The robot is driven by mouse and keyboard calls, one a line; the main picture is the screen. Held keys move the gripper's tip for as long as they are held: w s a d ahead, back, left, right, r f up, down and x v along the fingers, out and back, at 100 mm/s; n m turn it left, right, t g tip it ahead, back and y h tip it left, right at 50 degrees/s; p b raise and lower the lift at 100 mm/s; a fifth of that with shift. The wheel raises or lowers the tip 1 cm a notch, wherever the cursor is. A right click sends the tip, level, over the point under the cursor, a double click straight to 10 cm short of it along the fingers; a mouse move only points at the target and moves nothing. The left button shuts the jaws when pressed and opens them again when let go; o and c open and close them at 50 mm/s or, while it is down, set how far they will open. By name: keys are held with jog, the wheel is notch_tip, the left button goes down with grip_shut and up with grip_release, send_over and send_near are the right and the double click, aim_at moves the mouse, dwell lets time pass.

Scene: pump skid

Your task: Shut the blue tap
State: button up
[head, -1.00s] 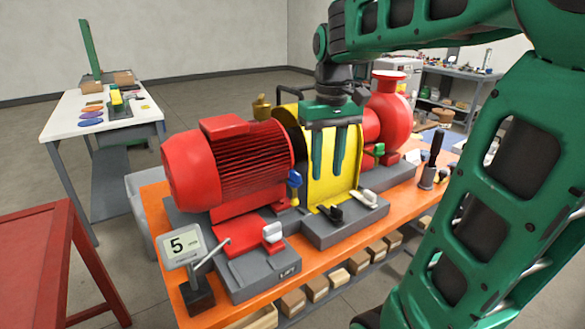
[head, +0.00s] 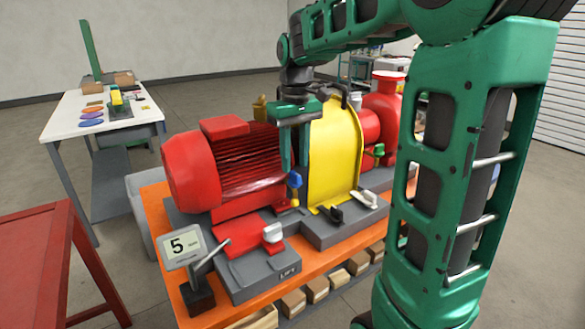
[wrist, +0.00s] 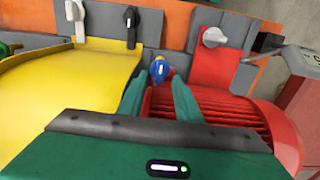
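The blue tap (head: 295,181) is a small blue handle between the red motor (head: 235,165) and the yellow guard (head: 335,150). In the wrist view the blue tap (wrist: 159,70) shows just beyond the fingertips, in line with the gap between them. My gripper (head: 294,166) points down, just above the tap in the head view. In the wrist view my gripper (wrist: 157,88) has its two green fingers apart with nothing held. I cannot tell whether a finger touches the tap.
A black lever (head: 334,213), a white lever (head: 367,199) and a grey-white knob (head: 273,233) stand along the front. A green tap (head: 376,150) is farther right. A sign reading 5 (head: 184,246) stands at the front left. The motor and guard flank my fingers closely.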

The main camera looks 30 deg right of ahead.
aim_at(295, 180)
jog(key=shift+f, duration=1.4)
grip_shut()
